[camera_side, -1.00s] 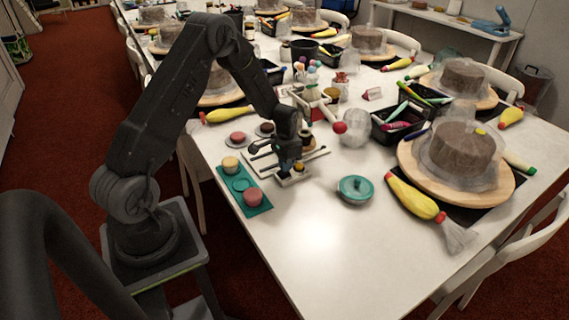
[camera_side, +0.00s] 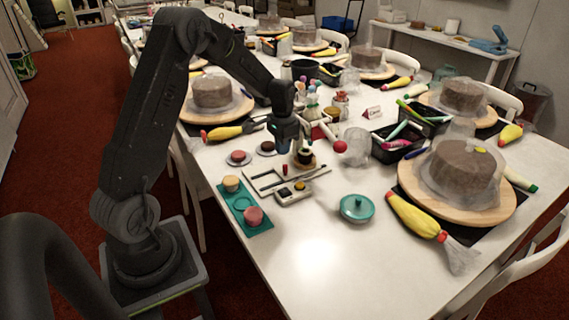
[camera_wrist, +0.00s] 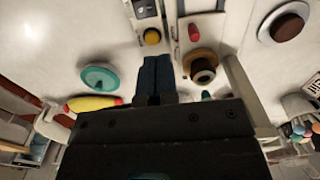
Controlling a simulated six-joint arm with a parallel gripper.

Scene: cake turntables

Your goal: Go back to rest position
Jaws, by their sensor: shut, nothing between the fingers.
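My gripper (camera_side: 286,146) hangs above the white table (camera_side: 318,243) in the side view, fingers pointing down. In the wrist view the gripper (camera_wrist: 156,62) shows its two dark blue fingers shut together with nothing between them. Below and a little in front of it is a white device (camera_side: 292,193) with a yellow-orange button (camera_side: 299,186). The button also shows in the wrist view (camera_wrist: 152,37), beyond the fingertips. The gripper is apart from the table and from everything on it.
A teal tray (camera_side: 240,215) with small cakes lies at the table's left edge. A small dark cup (camera_side: 305,156) is close beside the gripper. Cakes on turntables and yellow piping bags (camera_side: 413,215) crowd the right side. The table's front is clear.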

